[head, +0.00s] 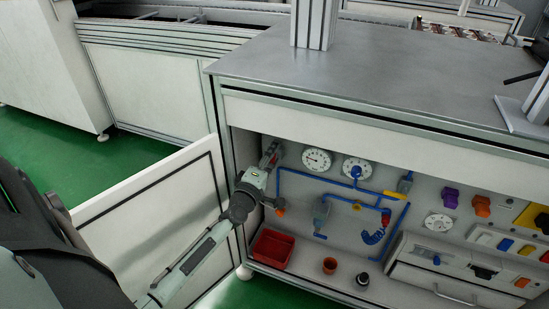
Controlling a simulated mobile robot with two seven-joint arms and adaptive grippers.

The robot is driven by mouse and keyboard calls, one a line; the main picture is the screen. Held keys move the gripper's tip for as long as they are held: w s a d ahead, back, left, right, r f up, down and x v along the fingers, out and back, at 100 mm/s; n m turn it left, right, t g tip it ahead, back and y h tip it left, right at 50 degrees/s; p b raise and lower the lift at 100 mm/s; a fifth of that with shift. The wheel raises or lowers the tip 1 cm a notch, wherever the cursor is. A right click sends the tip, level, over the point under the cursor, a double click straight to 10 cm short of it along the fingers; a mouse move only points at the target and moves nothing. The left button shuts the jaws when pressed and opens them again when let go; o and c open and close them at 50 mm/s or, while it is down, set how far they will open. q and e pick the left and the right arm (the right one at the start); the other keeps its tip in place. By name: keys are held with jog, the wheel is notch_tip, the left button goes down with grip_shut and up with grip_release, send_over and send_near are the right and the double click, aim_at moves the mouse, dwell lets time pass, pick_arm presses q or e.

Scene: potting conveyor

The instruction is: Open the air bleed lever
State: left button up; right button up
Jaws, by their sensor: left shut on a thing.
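My left arm comes in from the left through the open cabinet front. My left gripper (270,156) is at the upper left of the back panel (330,212), left of the round white gauge. It is shut on a small part there, apparently the air bleed lever; the fingers hide most of it and its angle cannot be told. Red shows at the fingertips. A blue pipe (315,176) runs from beside the gripper to the right, and an orange fitting (281,212) sits just below the gripper. My right gripper is not in view.
A white door (150,205) stands open left of the cabinet, close to my left arm. Gauges (317,159), valves and connectors cover the panel further right.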

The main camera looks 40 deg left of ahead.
pick_arm(q)
jog(key=shift+n, duration=0.5)
jog(key=shift+a, duration=0.1)
jog(key=shift+n, duration=0.5)
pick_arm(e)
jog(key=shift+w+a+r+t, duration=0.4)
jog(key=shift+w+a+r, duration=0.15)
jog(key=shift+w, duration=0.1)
pick_arm(q)
jog(key=o, duration=1.2)
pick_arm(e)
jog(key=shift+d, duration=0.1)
pick_arm(q)
jog(key=v, duration=1.2)
jog(key=shift+s+a, duration=0.1)
